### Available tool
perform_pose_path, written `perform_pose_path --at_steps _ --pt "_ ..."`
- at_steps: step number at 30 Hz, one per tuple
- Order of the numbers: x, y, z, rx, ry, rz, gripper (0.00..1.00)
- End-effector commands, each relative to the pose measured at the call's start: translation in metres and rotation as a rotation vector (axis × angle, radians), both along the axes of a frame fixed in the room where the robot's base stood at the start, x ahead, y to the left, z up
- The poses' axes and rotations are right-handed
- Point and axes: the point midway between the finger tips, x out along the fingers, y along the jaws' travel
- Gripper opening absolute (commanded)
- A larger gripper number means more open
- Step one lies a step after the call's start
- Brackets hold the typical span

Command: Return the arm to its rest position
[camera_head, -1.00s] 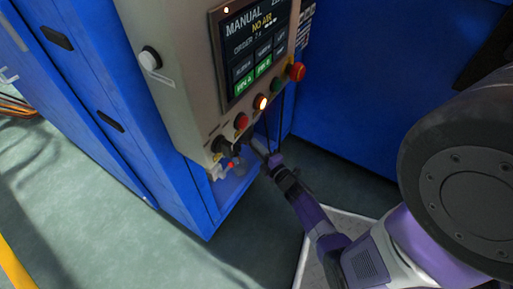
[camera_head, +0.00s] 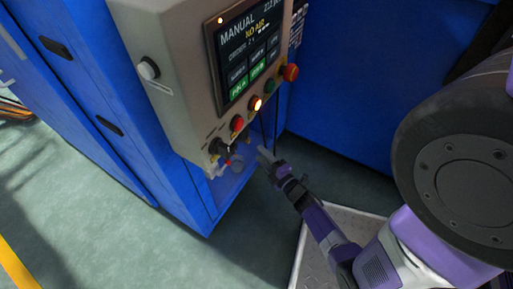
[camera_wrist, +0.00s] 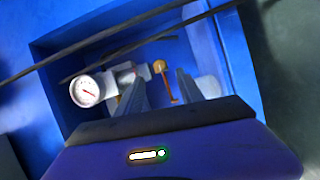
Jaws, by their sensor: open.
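My gripper (camera_head: 268,158) is at the end of my purple arm, just below and to the right of the control panel's lower edge in the head view. In the wrist view my gripper (camera_wrist: 160,90) has its two fingers apart, with nothing held between them. Beyond the fingers is a recess in the blue cabinet with a round white pressure gauge (camera_wrist: 87,91), a metal fitting, and a small brass-coloured knob on a stem (camera_wrist: 161,68). The gripper stands apart from the panel in the head view.
Dark thin cables cross the wrist view.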

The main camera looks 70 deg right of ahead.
Motion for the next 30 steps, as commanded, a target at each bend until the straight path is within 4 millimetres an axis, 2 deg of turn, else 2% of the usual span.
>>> perform_pose_path --at_steps 6,23,27,29,30 --pt "-0.009 0.007 0.001 0.0 0.0 -0.001 0.44" --pt "-0.009 0.006 0.0 0.002 -0.002 -0.001 0.44" --pt "-0.011 0.004 -0.003 0.06 -0.028 -0.018 0.44" --pt "-0.011 -0.005 0.005 0.107 -0.071 -0.043 0.44" --pt "-0.008 -0.014 0.018 0.134 -0.116 -0.061 0.44"
